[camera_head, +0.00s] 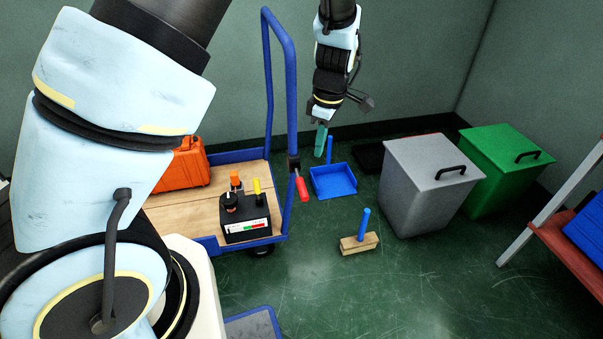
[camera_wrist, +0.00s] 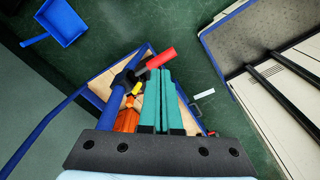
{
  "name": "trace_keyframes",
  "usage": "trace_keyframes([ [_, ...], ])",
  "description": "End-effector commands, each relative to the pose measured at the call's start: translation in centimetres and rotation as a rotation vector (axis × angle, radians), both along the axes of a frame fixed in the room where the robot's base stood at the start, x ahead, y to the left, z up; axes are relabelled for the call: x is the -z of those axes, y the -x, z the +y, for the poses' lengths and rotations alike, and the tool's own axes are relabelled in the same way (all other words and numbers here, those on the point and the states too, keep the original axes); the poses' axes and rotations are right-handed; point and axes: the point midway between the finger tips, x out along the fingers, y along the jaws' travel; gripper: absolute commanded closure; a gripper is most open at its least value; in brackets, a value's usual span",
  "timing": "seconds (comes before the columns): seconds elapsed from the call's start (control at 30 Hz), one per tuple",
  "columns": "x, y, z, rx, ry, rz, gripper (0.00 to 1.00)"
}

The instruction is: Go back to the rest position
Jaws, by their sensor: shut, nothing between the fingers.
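My gripper (camera_head: 320,139) hangs pointing down in the upper middle of the head view, with teal fingers, in front of the wall and above the floor near the blue dustpan. In the wrist view the two teal fingers (camera_wrist: 163,84) lie close together with nothing between them. Behind them in that view is the cart, with a red-handled tool (camera_wrist: 160,58) on its frame. The same red handle (camera_head: 301,187) shows in the head view at the cart's blue post.
A blue cart (camera_head: 163,219) carries an orange case (camera_head: 184,166) and a black box (camera_head: 246,226). A blue dustpan (camera_head: 333,182) and a brush (camera_head: 359,243) lie on the floor. A grey bin (camera_head: 414,185) and a green bin (camera_head: 500,172) stand right. A conveyor (camera_wrist: 279,101) shows in the wrist view.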

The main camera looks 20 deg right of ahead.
Motion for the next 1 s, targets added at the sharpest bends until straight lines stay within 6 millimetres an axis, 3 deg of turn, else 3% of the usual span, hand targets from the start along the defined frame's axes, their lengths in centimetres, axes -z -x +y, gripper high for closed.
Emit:
trace_keyframes([
  [0.33, 0.0, 0.0, 0.0, 0.0, 0.0, 0.0, 1.0],
  [0.47, -1.2, -0.7, 1.3, 0.018, 0.007, 0.007, 1.0],
  [0.57, -3.7, -1.8, 4.2, 0.073, 0.02, 0.022, 1.0],
  [0.77, -10.3, -3.6, 13.1, 0.284, 0.057, 0.039, 1.0],
  [1.0, -17.3, -2.5, 23.4, 0.575, 0.065, 0.005, 1.0],
])
